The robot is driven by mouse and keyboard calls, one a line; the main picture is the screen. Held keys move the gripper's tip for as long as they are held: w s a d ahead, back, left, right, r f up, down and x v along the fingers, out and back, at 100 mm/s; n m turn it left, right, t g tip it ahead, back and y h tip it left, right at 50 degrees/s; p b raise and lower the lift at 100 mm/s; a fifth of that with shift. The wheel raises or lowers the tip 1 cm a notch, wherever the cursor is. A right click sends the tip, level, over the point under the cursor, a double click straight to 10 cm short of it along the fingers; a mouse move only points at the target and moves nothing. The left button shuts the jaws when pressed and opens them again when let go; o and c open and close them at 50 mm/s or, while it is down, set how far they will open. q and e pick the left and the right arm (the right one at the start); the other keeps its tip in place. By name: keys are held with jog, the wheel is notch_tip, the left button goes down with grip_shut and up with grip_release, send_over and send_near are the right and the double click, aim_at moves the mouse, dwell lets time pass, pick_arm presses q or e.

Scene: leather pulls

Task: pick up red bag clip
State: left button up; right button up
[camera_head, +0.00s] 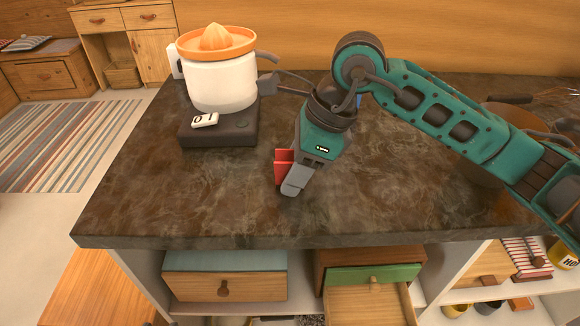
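The red bag clip (281,168) shows as a small red piece over the middle of the dark stone countertop, left of my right gripper's grey fingers. My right gripper (295,181) reaches down from the right, and its grey finger overlaps the clip in the picture. The far finger is hidden, so I cannot tell whether the fingers are closed on the clip. I also cannot tell whether the clip touches the counter. My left gripper is not in view.
A white juicer (221,82) with an orange top stands on a dark scale (220,131) at the back left. A brown round vessel (487,170) is partly hidden behind my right arm. The front of the countertop (190,205) is clear. An open drawer (370,303) shows below.

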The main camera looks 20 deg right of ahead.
grip_shut()
